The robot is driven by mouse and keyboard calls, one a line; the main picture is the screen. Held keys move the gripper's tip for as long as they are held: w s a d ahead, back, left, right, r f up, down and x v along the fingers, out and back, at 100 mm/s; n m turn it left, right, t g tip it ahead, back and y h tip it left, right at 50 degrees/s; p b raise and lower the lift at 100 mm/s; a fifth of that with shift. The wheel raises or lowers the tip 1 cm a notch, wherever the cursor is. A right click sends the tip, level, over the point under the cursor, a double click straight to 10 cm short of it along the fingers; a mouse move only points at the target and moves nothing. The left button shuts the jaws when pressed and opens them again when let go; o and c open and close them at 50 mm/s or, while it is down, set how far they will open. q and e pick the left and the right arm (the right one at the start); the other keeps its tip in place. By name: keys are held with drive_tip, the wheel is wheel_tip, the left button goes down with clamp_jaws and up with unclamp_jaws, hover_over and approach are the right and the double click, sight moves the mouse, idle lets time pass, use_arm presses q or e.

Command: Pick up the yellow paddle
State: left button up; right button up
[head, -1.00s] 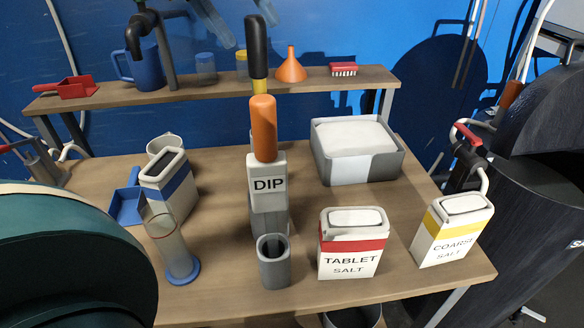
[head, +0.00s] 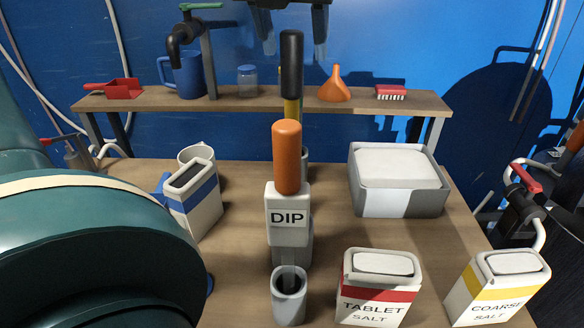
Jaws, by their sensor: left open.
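The yellow paddle (head: 292,108) stands upright toward the back of the bench, its black handle (head: 291,65) up and a short yellow part showing below it. Its lower end is hidden behind an orange-handled tool (head: 287,157). My left gripper (head: 293,52) is at the top of the head view, open, with one dark finger on each side of the black handle in the picture. Nothing shows between the fingers except the handle's top; I cannot tell how far behind or above it they are. My right gripper is not in view.
The white DIP block (head: 288,218) and a grey holder (head: 289,300) stand in front. Tablet salt (head: 378,290) and coarse salt (head: 497,290) boxes are at front right. A grey bin (head: 398,180) stands right. The raised shelf (head: 230,103) holds a mug, jar, funnel and brush.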

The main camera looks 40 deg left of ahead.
sight(294, 64)
use_arm(q)
drive_tip(key=x, duration=0.4)
drive_tip(key=shift+w+a+f, duration=0.1)
drive_tip(key=shift+a+f, duration=0.25)
clamp_jaws()
drive_tip(key=shift+r, duration=0.1)
idle(0.3)
